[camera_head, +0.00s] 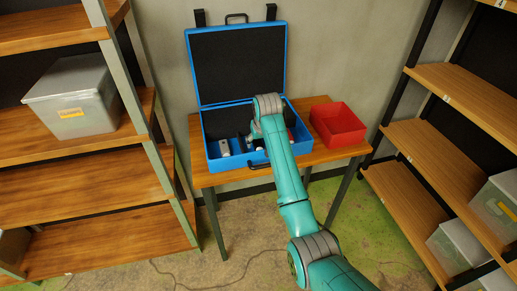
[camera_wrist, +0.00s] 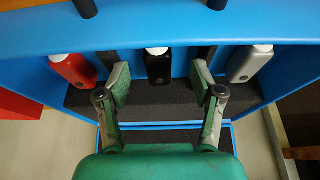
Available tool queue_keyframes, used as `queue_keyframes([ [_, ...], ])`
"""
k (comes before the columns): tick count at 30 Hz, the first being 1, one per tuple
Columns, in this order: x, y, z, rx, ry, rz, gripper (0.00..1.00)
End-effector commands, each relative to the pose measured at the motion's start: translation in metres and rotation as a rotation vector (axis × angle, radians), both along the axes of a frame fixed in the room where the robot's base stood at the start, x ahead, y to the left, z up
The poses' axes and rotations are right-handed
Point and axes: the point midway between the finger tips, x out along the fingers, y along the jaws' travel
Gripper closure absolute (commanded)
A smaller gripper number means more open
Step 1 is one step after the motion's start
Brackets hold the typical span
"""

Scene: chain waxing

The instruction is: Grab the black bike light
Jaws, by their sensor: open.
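The black bike light (camera_wrist: 158,67) has a white top and sits in the open blue case (camera_wrist: 40,88), in the middle of a row of three similar items. My gripper (camera_wrist: 159,82) is open, with one finger on each side of the black light in the wrist view. I see a gap between each finger and the light. In the head view my arm reaches over the blue case (camera_head: 215,165) and hides most of the gripper and the black light.
In the wrist view a red item (camera_wrist: 72,69) is to the left and a grey one (camera_wrist: 243,66) to the right, with dark dividers between. The case stands on a wooden table (camera_head: 240,178) beside a red bin (camera_head: 338,123). Shelves (camera_head: 75,145) flank the table.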

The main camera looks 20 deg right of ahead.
Motion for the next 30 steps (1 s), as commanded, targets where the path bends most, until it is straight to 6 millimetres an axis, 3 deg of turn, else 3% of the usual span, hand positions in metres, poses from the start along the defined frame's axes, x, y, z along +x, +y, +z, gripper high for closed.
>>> queue_keyframes([
  [9,0.017,-0.001,-0.037,0.0,0.002,0.0,0.33],
  [18,0.019,-0.001,-0.041,0.0,0.0,0.0,0.33],
  [20,0.019,-0.001,-0.041,0.0,0.0,0.0,0.46],
  [26,0.019,-0.001,-0.041,0.0,0.001,0.0,0.96],
  [27,0.019,-0.001,-0.041,0.0,0.001,0.0,1.0],
  [30,0.019,-0.001,-0.041,0.0,0.0,0.0,1.0],
])
